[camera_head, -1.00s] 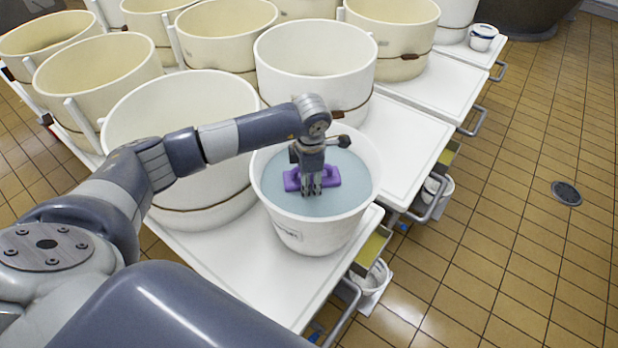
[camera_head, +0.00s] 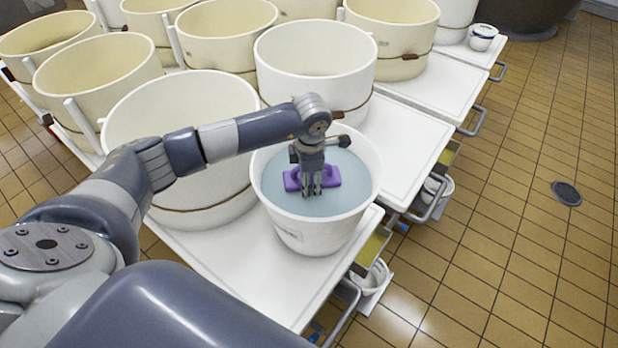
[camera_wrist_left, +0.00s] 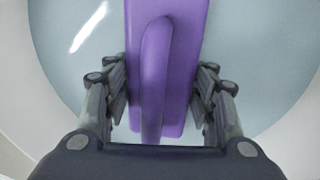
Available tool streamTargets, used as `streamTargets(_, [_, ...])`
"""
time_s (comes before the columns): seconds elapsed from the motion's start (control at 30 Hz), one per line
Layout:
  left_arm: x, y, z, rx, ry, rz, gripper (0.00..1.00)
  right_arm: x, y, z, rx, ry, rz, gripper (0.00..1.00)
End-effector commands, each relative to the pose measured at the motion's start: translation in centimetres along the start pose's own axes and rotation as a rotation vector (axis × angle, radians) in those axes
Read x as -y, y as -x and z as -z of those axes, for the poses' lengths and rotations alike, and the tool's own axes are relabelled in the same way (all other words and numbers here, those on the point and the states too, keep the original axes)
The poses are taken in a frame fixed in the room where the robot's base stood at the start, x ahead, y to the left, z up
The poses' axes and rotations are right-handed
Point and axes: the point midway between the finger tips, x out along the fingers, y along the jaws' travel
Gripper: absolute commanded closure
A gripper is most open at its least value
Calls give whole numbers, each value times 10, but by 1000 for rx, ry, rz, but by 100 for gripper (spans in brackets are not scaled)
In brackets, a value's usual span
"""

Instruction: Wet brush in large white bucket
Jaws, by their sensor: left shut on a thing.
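The white bucket (camera_head: 316,235) stands on the white table top near its front right corner, filled with bluish water (camera_head: 338,203). A purple brush (camera_head: 292,180) is inside the bucket's rim at the water's surface. My left gripper (camera_head: 312,190) reaches down into the bucket and is shut on the brush. In the left wrist view the brush (camera_wrist_left: 180,70) lies between the two fingers (camera_wrist_left: 160,98), with the water around it. How deep the brush sits and its bristles are hidden. My right gripper is not in view.
A large white vat (camera_head: 180,200) stands close left of the bucket, another (camera_head: 315,50) behind it. Several cream vats fill the back left. The white table top (camera_head: 405,125) right of the bucket is bare. Tiled floor (camera_head: 500,230) with a drain (camera_head: 566,193) is open at right.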

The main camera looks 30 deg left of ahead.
Motion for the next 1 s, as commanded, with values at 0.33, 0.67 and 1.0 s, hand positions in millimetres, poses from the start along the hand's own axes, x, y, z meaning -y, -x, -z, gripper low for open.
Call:
streamTargets(0.33, [-7,46,0,1,0,-3,82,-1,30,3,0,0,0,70])
streamTargets(0.67, [-12,85,0,2,0,-3,82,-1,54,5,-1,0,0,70])
streamTargets(1.0, [-18,125,0,2,0,-2,82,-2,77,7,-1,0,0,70])
